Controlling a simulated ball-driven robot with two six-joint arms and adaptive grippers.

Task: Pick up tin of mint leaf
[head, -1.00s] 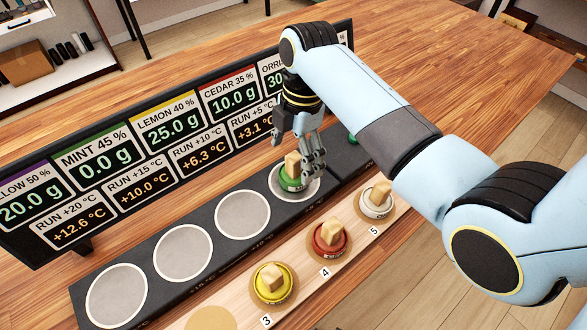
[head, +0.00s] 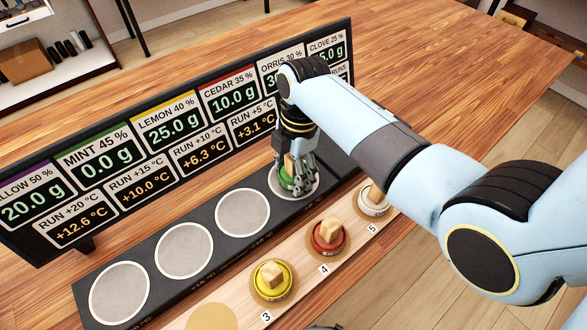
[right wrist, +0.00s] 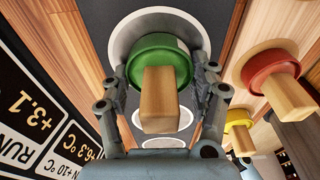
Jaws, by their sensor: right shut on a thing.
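The green tin (head: 286,184) with a pale wooden block on its lid stands on a round light pad (head: 309,192) of the dark bar, at the bar's far right part. Green is the colour of the mint panel's stripe; I cannot read a label on the tin. My right gripper (head: 297,182) reaches down over it and is shut on it, partly hiding it. In the right wrist view, the tin (right wrist: 155,50) and its block (right wrist: 158,98) lie between the two fingers (right wrist: 163,82). My left gripper is not in view.
The dark bar has several empty pads, such as one (head: 242,213). A display board (head: 140,150) rises behind it. On the wooden strip in front stand a yellow tin (head: 273,288), a red tin (head: 328,240) and a white tin (head: 372,203), close to my right gripper.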

